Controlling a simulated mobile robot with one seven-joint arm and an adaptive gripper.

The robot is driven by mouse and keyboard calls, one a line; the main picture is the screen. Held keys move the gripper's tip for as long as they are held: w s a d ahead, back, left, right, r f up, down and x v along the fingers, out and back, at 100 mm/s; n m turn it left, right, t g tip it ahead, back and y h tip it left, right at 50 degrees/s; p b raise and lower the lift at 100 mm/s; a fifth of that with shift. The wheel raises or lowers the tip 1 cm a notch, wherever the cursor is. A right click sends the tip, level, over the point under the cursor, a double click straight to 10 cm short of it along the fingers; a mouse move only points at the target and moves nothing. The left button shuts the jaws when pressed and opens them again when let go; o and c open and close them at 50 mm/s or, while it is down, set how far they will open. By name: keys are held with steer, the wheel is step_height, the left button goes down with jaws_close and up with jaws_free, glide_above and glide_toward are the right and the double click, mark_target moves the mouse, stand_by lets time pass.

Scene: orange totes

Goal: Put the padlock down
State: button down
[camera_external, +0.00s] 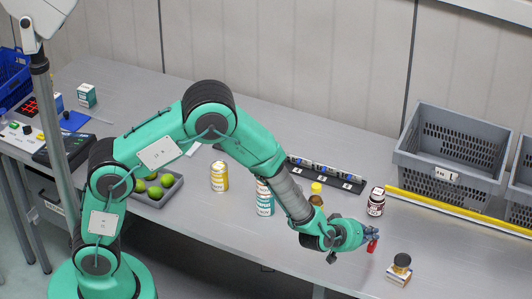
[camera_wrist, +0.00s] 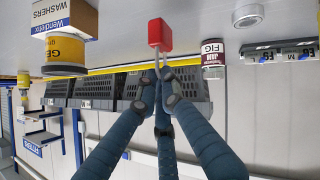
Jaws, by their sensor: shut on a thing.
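The padlock (camera_external: 372,246) has a red body and hangs from my gripper (camera_external: 370,232) over the front right part of the grey table. In the wrist view the red padlock (camera_wrist: 160,35) shows beyond the fingertips of my gripper (camera_wrist: 161,75). The fingers are shut on its metal shackle, with the body clear of them. I cannot tell whether the padlock touches the table.
A washers box (camera_external: 397,278) with a black-lidded yellow jar (camera_external: 401,266) stands to the right, near the front edge. A fig jam jar (camera_external: 376,203) stands behind. A yellow bar (camera_external: 455,212) lies before grey crates (camera_external: 447,190). Bare tabletop surrounds the padlock.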

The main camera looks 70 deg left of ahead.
mark_target(369, 245)
steer(key=shift+f, duration=1.45)
steer(key=shift+f+b, duration=0.1)
steer(key=shift+b, duration=0.25)
steer(key=c, duration=1.9)
jaws_free()
steer(key=shift+r, duration=0.2)
steer(key=p+v, duration=0.1)
steer(key=v, duration=1.1)
steer(key=shift+a+p, duration=0.1)
steer(key=shift+p, duration=0.25)
